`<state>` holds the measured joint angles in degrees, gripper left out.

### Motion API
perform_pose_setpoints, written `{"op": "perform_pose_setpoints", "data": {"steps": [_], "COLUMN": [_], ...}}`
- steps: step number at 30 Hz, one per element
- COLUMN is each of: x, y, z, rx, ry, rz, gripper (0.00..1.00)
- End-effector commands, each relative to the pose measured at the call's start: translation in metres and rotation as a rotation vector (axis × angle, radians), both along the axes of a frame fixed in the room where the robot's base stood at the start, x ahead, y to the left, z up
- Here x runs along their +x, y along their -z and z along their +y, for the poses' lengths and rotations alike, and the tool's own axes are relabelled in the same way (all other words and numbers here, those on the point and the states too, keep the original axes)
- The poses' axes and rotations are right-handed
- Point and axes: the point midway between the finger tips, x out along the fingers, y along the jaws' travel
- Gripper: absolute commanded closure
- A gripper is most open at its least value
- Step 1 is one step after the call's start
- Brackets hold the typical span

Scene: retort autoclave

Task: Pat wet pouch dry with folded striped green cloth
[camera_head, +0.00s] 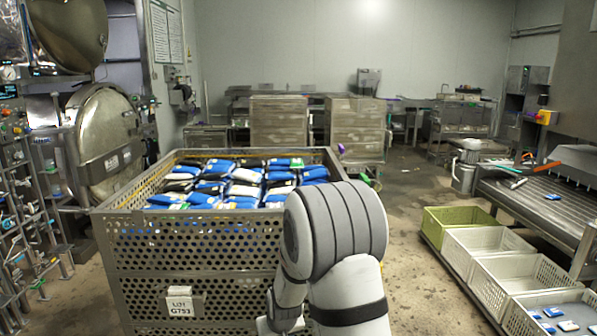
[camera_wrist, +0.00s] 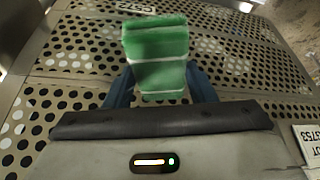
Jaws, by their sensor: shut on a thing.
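My gripper (camera_wrist: 160,92) is shut on a folded green cloth (camera_wrist: 158,58) with pale stripes, shown in the wrist view. The cloth stands out between the two dark blue fingers, in front of the perforated metal of the basket. Many blue, white and black pouches (camera_head: 245,175) lie in layers in the large perforated metal basket (camera_head: 190,250) in the head view. I cannot tell which pouch is wet. In the head view my arm covers the basket's right front part, and the cloth is hidden.
The basket front bears a label (camera_head: 180,303). Round autoclave doors (camera_head: 105,135) stand at the left. A green crate (camera_head: 455,222) and white crates (camera_head: 485,243) line the right side, beside a metal conveyor table (camera_head: 535,200). Floor between basket and crates is clear.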

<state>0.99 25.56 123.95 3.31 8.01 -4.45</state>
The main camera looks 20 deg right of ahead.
Motion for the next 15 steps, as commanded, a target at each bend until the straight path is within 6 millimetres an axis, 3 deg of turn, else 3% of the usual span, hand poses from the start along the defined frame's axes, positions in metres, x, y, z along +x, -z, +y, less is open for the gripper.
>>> {"op": "perform_pose_setpoints", "data": {"steps": [1, 4, 8, 14, 15], "x": [0.0, 0.0, -0.006, -0.022, -0.026], "y": [-0.014, -0.032, -0.063, -0.137, -0.159], "z": [0.0, 0.0, -0.015, -0.044, -0.053], "rx": [0.0, 0.0, 0.0, -0.001, -0.001], "ry": [0.0, 0.0, 0.055, 0.167, 0.199], "rz": [-0.001, -0.001, -0.01, -0.013, -0.017], "gripper": [0.68, 0.68, 0.68, 0.68, 0.68]}}
